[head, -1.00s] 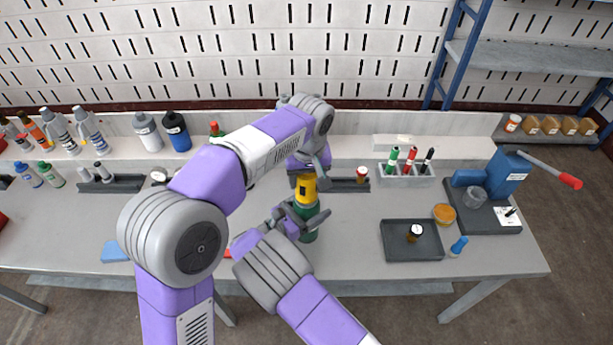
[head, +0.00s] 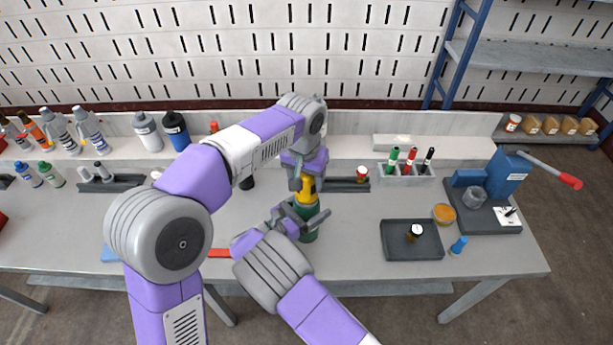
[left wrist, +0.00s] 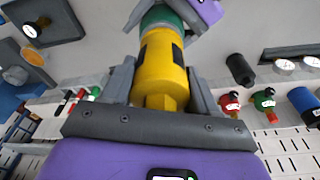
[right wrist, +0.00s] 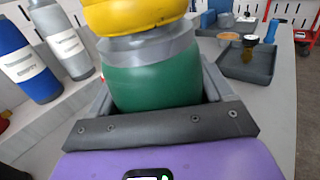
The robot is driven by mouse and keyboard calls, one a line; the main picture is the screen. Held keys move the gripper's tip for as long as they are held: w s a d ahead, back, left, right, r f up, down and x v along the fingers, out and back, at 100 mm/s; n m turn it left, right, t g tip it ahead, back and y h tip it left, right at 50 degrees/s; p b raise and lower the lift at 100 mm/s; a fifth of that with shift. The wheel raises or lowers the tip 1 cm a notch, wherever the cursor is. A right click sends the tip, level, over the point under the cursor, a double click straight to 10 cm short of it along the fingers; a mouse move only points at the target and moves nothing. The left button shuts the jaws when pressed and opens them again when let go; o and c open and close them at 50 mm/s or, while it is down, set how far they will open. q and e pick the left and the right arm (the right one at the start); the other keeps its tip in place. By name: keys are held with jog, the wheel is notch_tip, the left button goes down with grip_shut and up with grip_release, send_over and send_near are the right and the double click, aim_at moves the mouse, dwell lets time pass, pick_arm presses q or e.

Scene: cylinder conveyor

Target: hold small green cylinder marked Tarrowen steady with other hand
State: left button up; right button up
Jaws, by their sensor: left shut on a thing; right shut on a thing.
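The small green cylinder (head: 309,236) stands upright over the middle of the bench, with a yellow top part (head: 307,188). No name is readable on it. My right gripper (head: 303,215) is shut around the green body; the right wrist view shows the green wall (right wrist: 152,75) between its fingers, below a grey collar (right wrist: 150,44). My left gripper (head: 305,182) comes down from above and is shut on the yellow top, which fills the gap between its fingers in the left wrist view (left wrist: 160,65). The cylinder's underside is hidden in the wrist views.
A marker rack (head: 405,170) stands behind. Bottles line the back left. A red bar (head: 217,253) lies left of the right gripper.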

pick_arm(q)
jog(key=m, duration=0.5)
jog(key=shift+m+h, duration=0.4)
jog(key=m+g, duration=0.1)
jog(key=m, duration=0.5)
jog(key=m+g, duration=0.1)
jog(key=m, duration=0.5)
jog(key=shift+s, duration=0.1)
jog(key=shift+f, duration=0.1)
